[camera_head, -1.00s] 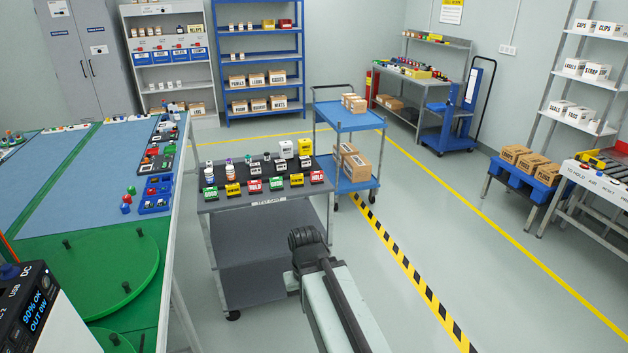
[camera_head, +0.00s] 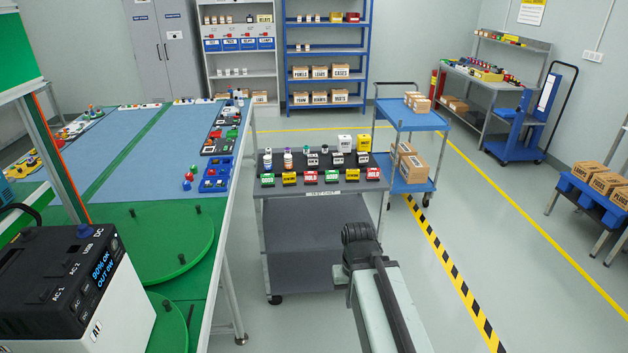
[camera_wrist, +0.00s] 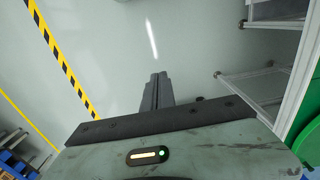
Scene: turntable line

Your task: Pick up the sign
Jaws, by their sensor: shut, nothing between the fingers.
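Several small signs stand in a row along the front of a grey cart top. They include a green sign (camera_head: 268,180), a yellow sign (camera_head: 289,179), a red "HOLD" sign (camera_head: 311,178), and a red sign (camera_head: 373,174) at the right end. Which one the task means I cannot tell. The test cart (camera_head: 320,187) stands in the middle of the head view. My gripper (camera_wrist: 157,78) points down over bare floor in the wrist view, shut and empty. No sign shows in the wrist view. In the head view my arm is in front of the cart's lower right part.
A long green and blue table (camera_head: 225,235) lies left of the cart, with a black power unit (camera_head: 70,275) on it. A blue trolley (camera_head: 408,118) with boxes stands behind right. Open floor with a striped line (camera_head: 445,265) lies to the right.

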